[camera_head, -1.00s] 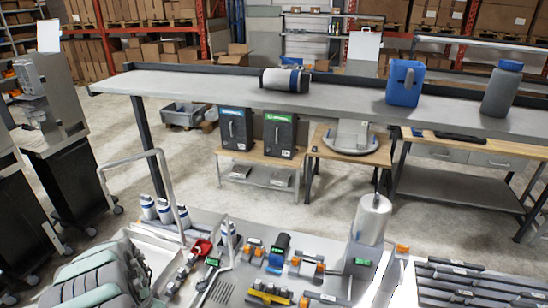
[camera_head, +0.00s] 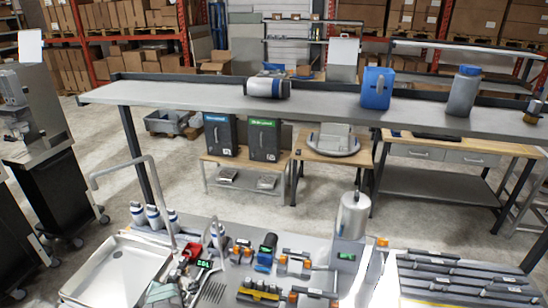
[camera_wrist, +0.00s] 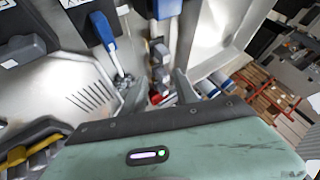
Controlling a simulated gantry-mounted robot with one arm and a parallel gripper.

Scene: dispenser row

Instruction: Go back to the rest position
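My gripper shows in the wrist view (camera_wrist: 158,92), with its two grey fingers spread apart and nothing visible between them. Its green body fills the bottom of that view. Past the fingers are dispenser parts with blue handles (camera_wrist: 103,30) and a small red part. In the head view only a small grey-green piece of my arm shows at the bottom edge, left of centre; the fingers cannot be made out there.
The front bench holds a white basin (camera_head: 118,268), a bent grey pipe (camera_head: 165,190), several white bottles (camera_head: 153,217), a metal cylinder (camera_head: 353,216) and dark racks (camera_head: 460,275). A long shelf (camera_head: 200,96) behind carries a blue jug (camera_head: 376,88) and a grey bottle (camera_head: 463,92).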

